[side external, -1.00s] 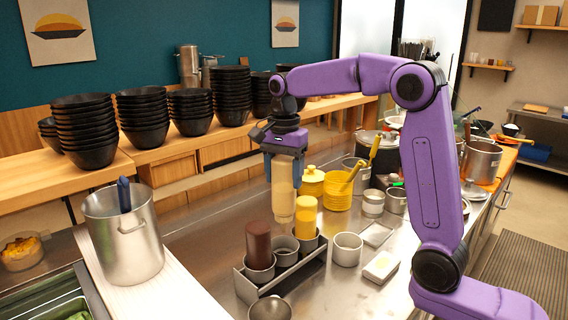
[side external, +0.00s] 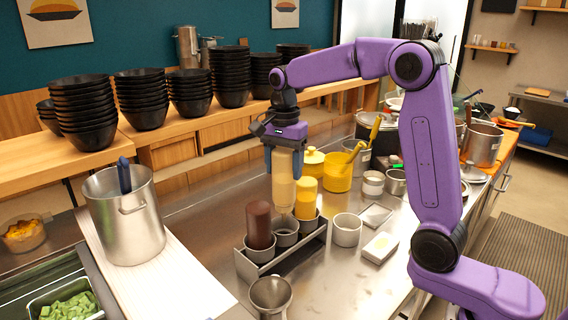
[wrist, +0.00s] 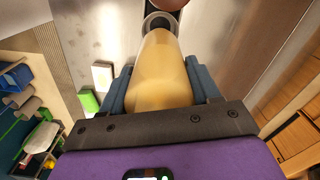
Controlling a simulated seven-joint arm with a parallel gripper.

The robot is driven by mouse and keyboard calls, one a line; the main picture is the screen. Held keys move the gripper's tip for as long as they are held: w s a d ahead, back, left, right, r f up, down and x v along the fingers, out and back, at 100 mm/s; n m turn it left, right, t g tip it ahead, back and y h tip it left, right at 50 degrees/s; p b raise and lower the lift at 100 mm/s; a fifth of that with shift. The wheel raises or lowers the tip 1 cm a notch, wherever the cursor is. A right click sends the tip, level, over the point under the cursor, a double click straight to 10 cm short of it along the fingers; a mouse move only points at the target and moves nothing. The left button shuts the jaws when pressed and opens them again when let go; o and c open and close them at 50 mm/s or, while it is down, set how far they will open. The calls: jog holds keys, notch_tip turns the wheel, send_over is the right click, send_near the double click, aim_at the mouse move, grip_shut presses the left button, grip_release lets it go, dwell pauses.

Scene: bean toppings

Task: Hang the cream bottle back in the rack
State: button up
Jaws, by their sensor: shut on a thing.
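My gripper (side external: 285,148) is shut on the cream bottle (side external: 283,185), which hangs below it with its tip down. The bottle is over the rack (side external: 290,262), above the middle cup (side external: 286,238), and looks roughly upright. In the side view its lower tip is close to that cup's mouth; I cannot tell if it has entered. A brown bottle (side external: 259,224) stands in the cup to the left and a yellow bottle (side external: 306,198) in the cup to the right. In the wrist view the cream bottle (wrist: 163,75) sits between my blue fingers, its far end at a cup rim (wrist: 158,20).
A metal cup (side external: 347,230) and two small white trays (side external: 381,247) are right of the rack. A funnel-shaped metal cup (side external: 270,292) stands in front. A large pot (side external: 125,215) is at left. Yellow containers (side external: 338,170) stand behind.

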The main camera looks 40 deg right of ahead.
aim_at(284, 203)
jog(key=shift+f, duration=1.85)
jog(key=shift+f, duration=0.15)
jog(key=shift+f, duration=1.95)
jog(key=shift+f, duration=0.2)
jog(key=shift+f, duration=1.2)
jog(key=o, duration=0.9)
